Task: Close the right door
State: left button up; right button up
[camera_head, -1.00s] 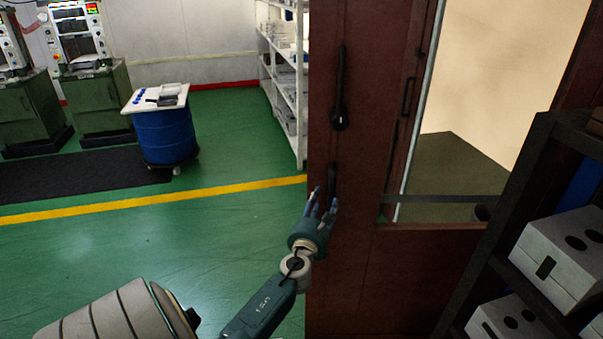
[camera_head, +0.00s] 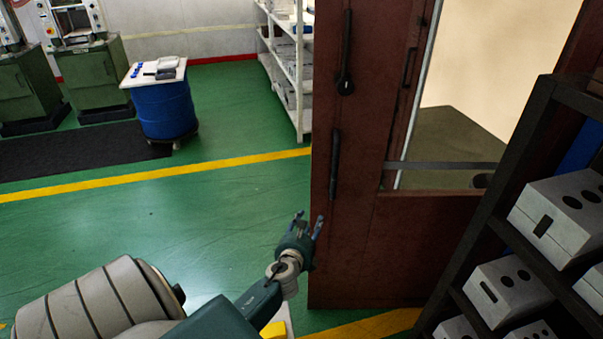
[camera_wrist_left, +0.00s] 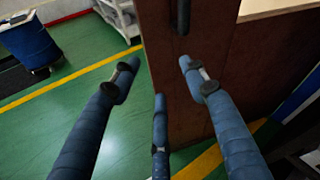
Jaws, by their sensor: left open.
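The brown door (camera_head: 325,245) stands upright right of centre in the head view. It carries a long dark handle (camera_head: 335,165) and a dark lever (camera_head: 346,55) above it. My left gripper (camera_head: 307,222) is open and empty, low in front of the door's left edge and below the long handle. In the left wrist view, the blue fingers of my left gripper (camera_wrist_left: 158,85) are spread apart, with the door (camera_wrist_left: 165,75) beyond them. A dark handle (camera_wrist_left: 183,12) shows at the top there. My right gripper does not show.
A dark shelf (camera_head: 540,100) with grey boxes (camera_head: 570,210) stands at the right, close to the door. A blue barrel (camera_head: 165,110) and green machines (camera_head: 95,75) stand at the back left. A white rack (camera_head: 302,70) is behind the door.

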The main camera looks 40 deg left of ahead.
pick_arm(q)
jog(key=shift+s+d+f, duration=0.15)
jog(key=shift+s+f, duration=0.3)
jog(key=shift+f, duration=0.3)
jog(key=shift+c, duration=0.2)
jog(key=shift+w, duration=0.1)
jog(key=c, duration=0.4)
jog(key=shift+w+r+y+b, duration=0.25)
jog(key=shift+r+y+b, duration=0.05)
jog(key=shift+r+b, duration=0.1)
jog(key=c, duration=0.4)
jog(key=w+r+y+b, duration=0.1)
jog(key=r, duration=0.1)
jog(key=w+d+r+m+y+b, duration=0.1)
jog(key=r+y, duration=0.1)
jog(key=r+y+b, duration=0.1)
jog(key=r, duration=0.2)
jog(key=shift+w+d+m+y, duration=0.3)
jog(key=shift+w+d+m, duration=0.05)
jog(key=shift+w+m, duration=0.05)
grip_shut()
jog(key=b, duration=0.6)
send_near(317, 172)
jog(key=x, duration=0.6)
jog(key=shift+a, duration=0.1)
jog(key=shift+w+a+r, duration=0.1)
jog(key=shift+w+a, duration=0.25)
